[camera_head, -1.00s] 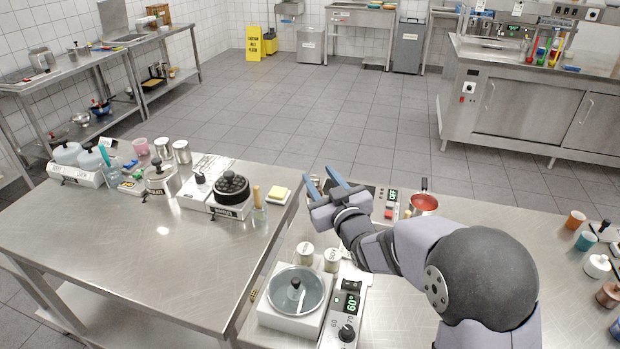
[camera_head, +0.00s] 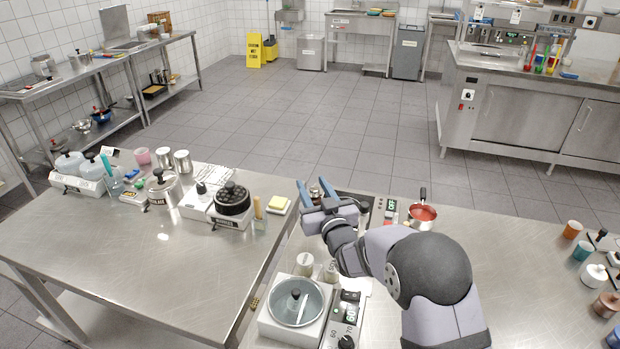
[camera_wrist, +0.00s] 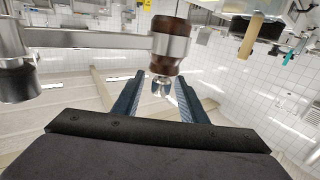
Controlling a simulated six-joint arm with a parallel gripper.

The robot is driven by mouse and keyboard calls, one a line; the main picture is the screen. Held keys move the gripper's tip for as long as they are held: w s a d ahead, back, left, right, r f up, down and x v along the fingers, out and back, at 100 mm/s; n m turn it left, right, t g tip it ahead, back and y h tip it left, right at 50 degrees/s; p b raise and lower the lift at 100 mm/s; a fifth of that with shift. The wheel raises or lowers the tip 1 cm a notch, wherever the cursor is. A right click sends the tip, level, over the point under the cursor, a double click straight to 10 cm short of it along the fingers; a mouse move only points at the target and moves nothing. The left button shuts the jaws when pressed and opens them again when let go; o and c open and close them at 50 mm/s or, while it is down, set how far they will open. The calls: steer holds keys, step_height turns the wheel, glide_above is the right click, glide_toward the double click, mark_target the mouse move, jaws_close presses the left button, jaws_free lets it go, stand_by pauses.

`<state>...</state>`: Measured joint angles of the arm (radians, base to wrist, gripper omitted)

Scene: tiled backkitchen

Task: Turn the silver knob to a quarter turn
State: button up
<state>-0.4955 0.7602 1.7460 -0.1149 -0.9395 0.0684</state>
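In the wrist view, a small silver knob (camera_wrist: 161,87) sits at the end of a dark brown body (camera_wrist: 168,70) with a wide metal band around it. A metal bar runs from the band to the left. My gripper (camera_wrist: 160,80) is open, with one blue finger on each side of the knob; I cannot tell whether they touch it. In the head view, my gripper (camera_head: 312,184) is over the far edge of the right table, fingers apart. A small brown part shows by the fingertips there; the silver knob itself is too small to make out.
Close to my arm stand a scale-like unit with a round glass lid (camera_head: 270,322), small white-topped jars (camera_head: 304,263) and a red pan (camera_head: 422,214). A black round cooker (camera_head: 233,203) and a yellow sponge (camera_head: 279,205) are on the left table. The left table's front is clear.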

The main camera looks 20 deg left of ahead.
steer(key=shift+p+x, duration=0.4)
steer(key=shift+x, duration=0.95)
jaws_close()
